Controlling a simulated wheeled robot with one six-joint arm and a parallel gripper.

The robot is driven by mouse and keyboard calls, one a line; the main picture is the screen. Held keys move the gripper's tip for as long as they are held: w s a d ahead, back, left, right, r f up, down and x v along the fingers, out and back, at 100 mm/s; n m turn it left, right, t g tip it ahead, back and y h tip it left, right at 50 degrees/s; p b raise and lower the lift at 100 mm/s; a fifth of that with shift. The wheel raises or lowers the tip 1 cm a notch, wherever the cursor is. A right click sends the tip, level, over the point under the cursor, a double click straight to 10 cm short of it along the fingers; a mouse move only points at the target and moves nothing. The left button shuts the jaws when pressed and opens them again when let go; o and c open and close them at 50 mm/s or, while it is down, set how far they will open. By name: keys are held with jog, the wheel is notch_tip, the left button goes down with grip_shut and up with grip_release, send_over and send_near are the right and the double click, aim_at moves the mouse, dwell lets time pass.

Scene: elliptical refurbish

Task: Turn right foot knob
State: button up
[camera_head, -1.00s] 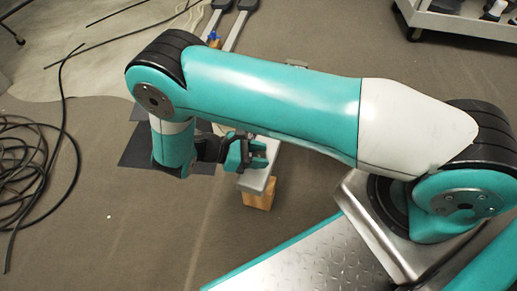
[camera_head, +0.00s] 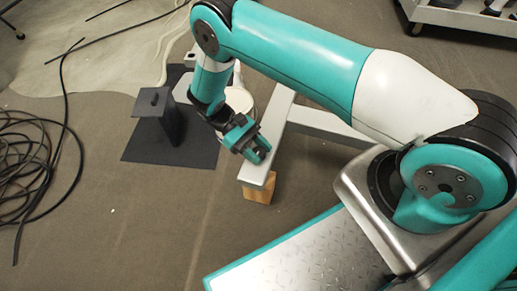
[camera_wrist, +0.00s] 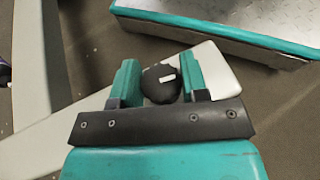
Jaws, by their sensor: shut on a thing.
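The foot knob (camera_wrist: 160,83) is round and black with a small white mark on top, and sits on the pale grey foot beam (camera_wrist: 220,72). My gripper (camera_wrist: 157,74) has one teal finger on each side of the knob and is shut on it. In the head view my gripper (camera_head: 257,152) points down at the near end of the grey beam (camera_head: 251,173). There the fingers mostly hide the knob.
A wooden block (camera_head: 259,188) supports the beam end. A black stand (camera_head: 158,116) on a dark mat (camera_head: 200,153) is left of my gripper. Black cables (camera_head: 28,170) lie far left. A white cart (camera_head: 470,20) stands at back right.

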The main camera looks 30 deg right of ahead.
jog(key=shift+y, duration=0.3)
jog(key=o, duration=0.9)
jog(key=shift+w, duration=0.1)
